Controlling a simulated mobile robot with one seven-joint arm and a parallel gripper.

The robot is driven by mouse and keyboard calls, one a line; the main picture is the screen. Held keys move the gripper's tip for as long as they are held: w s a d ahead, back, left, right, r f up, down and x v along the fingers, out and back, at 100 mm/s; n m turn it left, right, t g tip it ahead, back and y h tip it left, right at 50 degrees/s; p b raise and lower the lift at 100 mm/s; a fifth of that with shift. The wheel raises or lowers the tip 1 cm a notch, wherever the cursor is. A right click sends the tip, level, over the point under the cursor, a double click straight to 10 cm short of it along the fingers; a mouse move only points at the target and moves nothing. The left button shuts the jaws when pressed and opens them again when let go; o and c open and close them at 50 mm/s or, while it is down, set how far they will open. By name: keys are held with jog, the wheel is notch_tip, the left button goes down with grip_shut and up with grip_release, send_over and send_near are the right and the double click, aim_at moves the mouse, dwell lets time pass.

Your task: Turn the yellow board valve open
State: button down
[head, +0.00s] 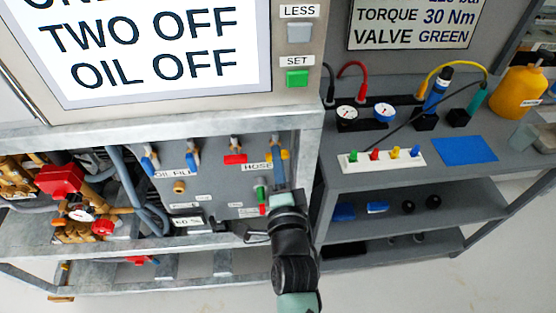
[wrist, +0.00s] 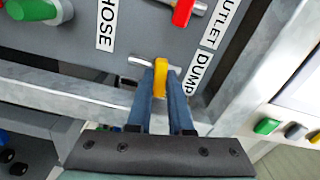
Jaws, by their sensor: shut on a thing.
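The yellow board valve handle (wrist: 159,80) is in the middle of the wrist view, beside the DUMP label (wrist: 199,75). A short metal pipe stub (wrist: 138,62) lies behind it, and the handle looks roughly crosswise to the stub. My gripper (wrist: 160,77) is shut on the handle, with one blue finger on each side. In the head view my gripper (head: 281,160) reaches the right end of the grey valve board (head: 215,200).
A red valve handle (head: 235,158), blue handles (head: 192,160) and a green handle (head: 261,192) are on the same board. The steel frame post (head: 308,160) stands close on the right. A bench (head: 400,175) with coloured pegs is farther right.

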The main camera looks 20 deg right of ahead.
jog(key=shift+f+n+b, duration=0.1)
jog(key=shift+n+b, duration=1.95)
jog(key=shift+n, duration=5.75)
jog(key=c, duration=0.8)
grip_release()
jog(key=shift+s, duration=0.1)
